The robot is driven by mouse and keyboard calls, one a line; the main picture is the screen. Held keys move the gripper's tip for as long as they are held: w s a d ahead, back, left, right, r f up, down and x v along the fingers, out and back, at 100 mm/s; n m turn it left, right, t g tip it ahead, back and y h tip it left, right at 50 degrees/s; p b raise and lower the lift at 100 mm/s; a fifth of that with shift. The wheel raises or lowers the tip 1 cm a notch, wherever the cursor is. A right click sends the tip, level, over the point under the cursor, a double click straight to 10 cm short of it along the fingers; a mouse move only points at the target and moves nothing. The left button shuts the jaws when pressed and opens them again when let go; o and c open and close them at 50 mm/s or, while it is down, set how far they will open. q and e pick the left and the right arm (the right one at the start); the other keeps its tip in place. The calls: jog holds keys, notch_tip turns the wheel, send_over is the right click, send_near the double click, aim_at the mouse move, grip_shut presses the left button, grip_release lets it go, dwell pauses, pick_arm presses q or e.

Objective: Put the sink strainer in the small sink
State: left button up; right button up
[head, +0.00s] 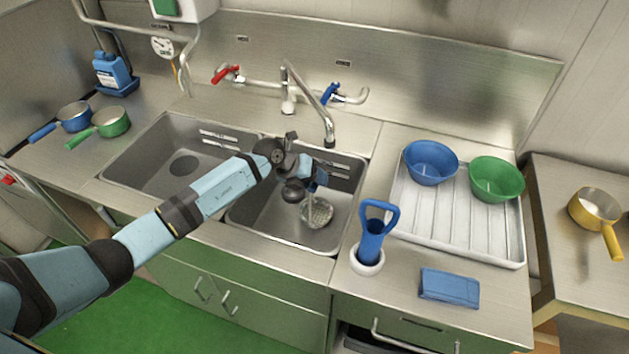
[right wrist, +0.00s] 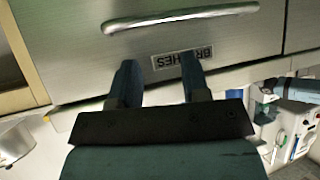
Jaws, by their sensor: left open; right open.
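The sink strainer (head: 317,212), a round perforated metal basket, is inside the right-hand, smaller sink basin (head: 281,217). My left gripper (head: 318,187) is open and reaches into this basin, close above the strainer. The gripper and wrist hide part of the basin, and I cannot tell whether a finger touches the strainer. The larger sink basin (head: 147,174) is to the left and looks empty, with a dark round drain. My right gripper (right wrist: 158,80) is open and empty in the right wrist view, in front of a metal drawer labelled BRUSHES (right wrist: 235,65).
A faucet (head: 308,98) hangs over the small sink. A blue brush in a white holder (head: 367,262) and a blue cloth (head: 449,287) stand right of it. A drying tray (head: 450,240) holds blue and green bowls. Two pans and a blue bottle (head: 113,72) sit left.

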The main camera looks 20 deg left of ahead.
pick_arm(q)
jog(key=b+v, duration=0.1)
jog(key=v, duration=1)
jog(key=shift+r, duration=0.15)
jog(key=shift+a, duration=0.1)
